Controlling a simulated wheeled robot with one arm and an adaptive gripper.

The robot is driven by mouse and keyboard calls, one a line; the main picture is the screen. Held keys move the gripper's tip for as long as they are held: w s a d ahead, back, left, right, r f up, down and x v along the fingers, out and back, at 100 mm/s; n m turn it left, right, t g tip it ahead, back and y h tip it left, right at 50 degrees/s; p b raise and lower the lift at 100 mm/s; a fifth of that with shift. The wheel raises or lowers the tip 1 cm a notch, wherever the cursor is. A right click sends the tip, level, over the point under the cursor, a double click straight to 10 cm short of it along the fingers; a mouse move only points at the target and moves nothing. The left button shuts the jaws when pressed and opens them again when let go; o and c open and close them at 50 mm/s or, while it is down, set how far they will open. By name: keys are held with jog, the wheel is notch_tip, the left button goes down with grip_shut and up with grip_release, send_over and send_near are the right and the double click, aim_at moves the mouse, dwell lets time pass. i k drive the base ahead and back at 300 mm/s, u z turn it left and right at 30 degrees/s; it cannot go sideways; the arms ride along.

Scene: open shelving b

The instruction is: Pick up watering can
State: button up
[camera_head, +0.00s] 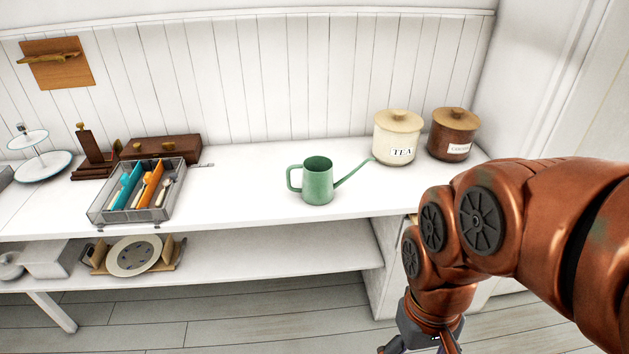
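A green watering can (317,186) stands upright on the white upper shelf, right of the middle. Its handle is on the left and its thin spout points right and up, towards the tea canister. My gripper (418,347) is at the bottom edge of the view, lower than the shelf and right of the can. It is pointing down and is partly cut off by the frame. Two dark fingers show spread apart, with nothing seen between them. It is well apart from the can.
A cream tea canister (397,139) and a brown canister (453,134) stand right of the can. A cutlery tray (103,216), a brown box (165,148) and a tiered stand (43,166) are left. A lower shelf (280,262) holds a plate (134,256). Shelf around the can is clear.

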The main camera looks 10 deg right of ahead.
aim_at(318, 186)
jog(key=u, duration=2.2)
jog(key=i, duration=2.7)
jog(key=z, duration=3.35)
jog(key=i, duration=0.5)
jog(key=u, duration=0.1)
